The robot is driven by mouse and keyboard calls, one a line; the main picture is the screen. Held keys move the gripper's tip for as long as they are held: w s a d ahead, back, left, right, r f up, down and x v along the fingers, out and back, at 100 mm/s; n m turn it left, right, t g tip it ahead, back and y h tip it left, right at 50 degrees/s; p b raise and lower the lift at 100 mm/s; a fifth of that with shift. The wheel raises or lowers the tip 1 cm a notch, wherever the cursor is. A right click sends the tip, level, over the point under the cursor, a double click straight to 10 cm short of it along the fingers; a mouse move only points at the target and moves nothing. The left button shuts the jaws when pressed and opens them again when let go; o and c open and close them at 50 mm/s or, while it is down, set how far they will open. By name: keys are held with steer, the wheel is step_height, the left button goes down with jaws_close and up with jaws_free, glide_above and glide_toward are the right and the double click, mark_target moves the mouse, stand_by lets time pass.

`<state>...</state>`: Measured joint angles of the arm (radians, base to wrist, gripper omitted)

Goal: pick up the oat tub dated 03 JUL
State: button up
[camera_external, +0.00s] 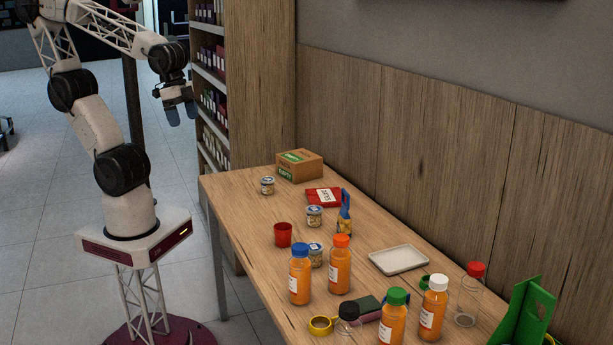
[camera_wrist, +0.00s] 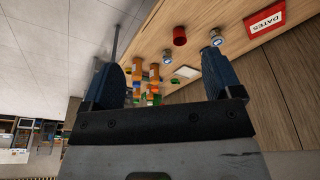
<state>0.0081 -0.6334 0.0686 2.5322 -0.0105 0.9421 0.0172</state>
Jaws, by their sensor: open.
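Three small oat tubs with pale printed labels stand on the wooden table: one at the far end (camera_external: 267,185), one near the middle (camera_external: 314,216), and one partly hidden behind the orange bottles (camera_external: 316,255). Two tubs also show in the wrist view, one at upper right (camera_wrist: 215,37) and one nearer the middle (camera_wrist: 167,55). Their dates are too small to read. My gripper (camera_external: 181,113) is open and empty, raised to the left of the table's far end, well apart from every tub. Its two fingers also frame the wrist view (camera_wrist: 164,72).
A red cup (camera_external: 283,235), a red DATES packet (camera_external: 323,196), a cardboard box (camera_external: 299,165) and a blue-yellow item (camera_external: 344,214) stand among the tubs. Orange juice bottles (camera_external: 340,265), a white tray (camera_external: 398,259) and a green stand (camera_external: 524,311) fill the near end. A wooden wall borders the right.

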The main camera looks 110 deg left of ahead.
steer(key=shift+w, duration=0.1)
steer(key=w+a+f+m+g+y, duration=0.1)
steer(key=w+a+f+m+y, duration=0.15)
steer(key=w, duration=0.35)
steer(key=w+a+f+m+g+y, duration=0.1)
steer(key=w+f+m+y, duration=0.25)
steer(key=w, duration=0.25)
steer(key=m+t+y, duration=0.4)
steer(key=m+t, duration=0.5)
steer(key=m, duration=1.1)
glide_toward(314, 255)
steer(key=a, duration=0.1)
steer(key=w+a, duration=0.1)
steer(key=a, duration=0.1)
steer(key=shift+a, duration=0.3)
steer(key=shift+a, duration=0.1)
steer(key=shift+x, duration=1.2)
steer(key=shift+f+g, duration=0.1)
steer(key=shift+g, duration=0.2)
